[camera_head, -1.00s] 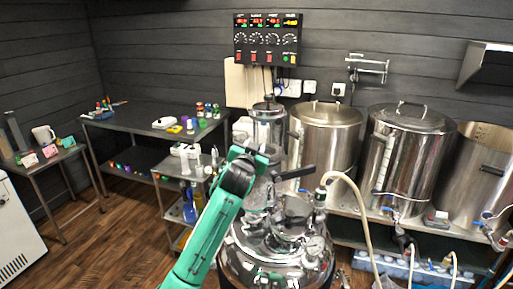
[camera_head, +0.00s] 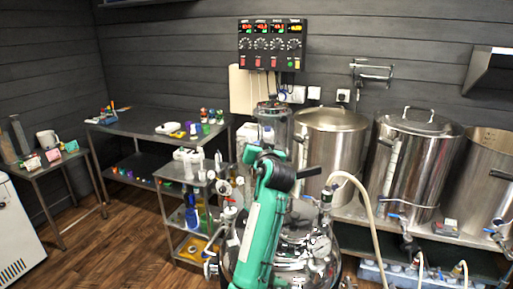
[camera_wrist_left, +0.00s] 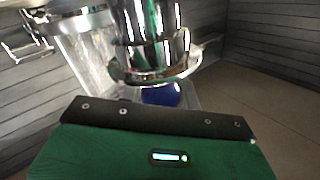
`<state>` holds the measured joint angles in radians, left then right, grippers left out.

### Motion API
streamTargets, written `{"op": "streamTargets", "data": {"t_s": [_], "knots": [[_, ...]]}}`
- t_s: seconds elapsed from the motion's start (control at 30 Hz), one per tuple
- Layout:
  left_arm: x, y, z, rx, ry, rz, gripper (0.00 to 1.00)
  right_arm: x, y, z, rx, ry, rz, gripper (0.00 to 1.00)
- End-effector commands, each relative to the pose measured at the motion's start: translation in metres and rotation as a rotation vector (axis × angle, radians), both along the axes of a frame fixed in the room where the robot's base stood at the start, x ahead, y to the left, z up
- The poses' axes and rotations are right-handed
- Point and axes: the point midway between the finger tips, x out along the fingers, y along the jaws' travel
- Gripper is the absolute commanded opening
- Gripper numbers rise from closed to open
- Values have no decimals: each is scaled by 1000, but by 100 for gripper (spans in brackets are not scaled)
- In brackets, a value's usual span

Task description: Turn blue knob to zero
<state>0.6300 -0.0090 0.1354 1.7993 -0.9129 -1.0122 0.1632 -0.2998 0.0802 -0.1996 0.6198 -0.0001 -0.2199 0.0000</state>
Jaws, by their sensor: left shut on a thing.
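The blue knob (camera_wrist_left: 163,95) shows in the left wrist view as a dark blue rounded part just below a shiny chrome fitting (camera_wrist_left: 150,62). Its lower part is hidden behind the dark front edge of my left gripper (camera_wrist_left: 162,108). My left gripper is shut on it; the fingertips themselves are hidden. In the head view my green left arm rises from the bottom middle, and its dark wrist end (camera_head: 268,160) is in front of the steel vessels. I cannot make out the knob or its setting there. My right gripper is not in view.
A control panel (camera_head: 272,45) with dials and red displays hangs on the back wall. Large steel kettles (camera_head: 415,160) stand on the right, with a pale hose (camera_head: 362,205) in front. A steel cart (camera_head: 190,180) stands left of my arm. The wooden floor at left is clear.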

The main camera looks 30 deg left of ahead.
Motion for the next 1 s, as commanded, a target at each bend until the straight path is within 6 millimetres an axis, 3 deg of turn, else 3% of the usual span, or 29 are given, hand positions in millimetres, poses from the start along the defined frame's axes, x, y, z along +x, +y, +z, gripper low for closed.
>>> {"op": "streamTargets", "data": {"t_s": [0.3,0.33,0.43,0.77,1.0], "knots": [[0,0,0,-1,0,1,10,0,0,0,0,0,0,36],[0,0,0,0,-1,1,36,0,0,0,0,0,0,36],[0,0,0,0,-1,1,54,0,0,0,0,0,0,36],[-2,-2,-1,-1,-1,0,54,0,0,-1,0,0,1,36],[-26,-30,-4,-1,-3,-3,54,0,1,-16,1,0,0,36]]}}
